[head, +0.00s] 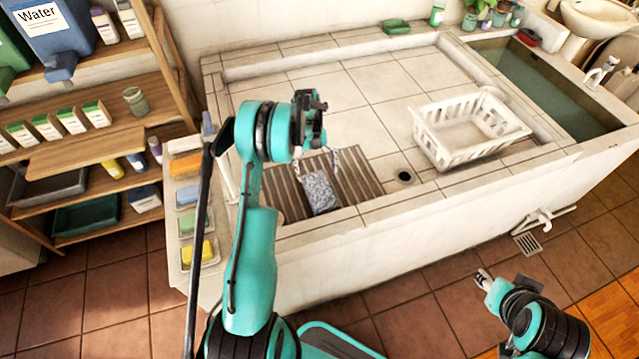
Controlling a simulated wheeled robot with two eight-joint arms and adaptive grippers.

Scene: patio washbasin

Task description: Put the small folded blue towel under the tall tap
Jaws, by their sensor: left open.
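A small speckled blue-grey folded cloth (320,193), which looks like the blue towel, lies on the brown slatted rack (358,178) at the near left of the tiled basin. My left gripper (318,160) is open and empty, with its fingertips over the rack just behind the cloth. I cannot tell its exact height. A white tap (601,71) stands by the water trough at the far right. A pale upright pipe (222,172) shows at the basin's left end, partly behind my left arm; I cannot tell whether it is a tap. My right gripper (484,279) is outside the basin's front wall.
A white plastic basket (468,128) stands on the basin's right part, near a dark drain hole (404,177). A green soap dish (396,27) sits on the back ledge. Soap and sponge trays (197,252) line the left ledge. The basin's middle tiles are clear.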

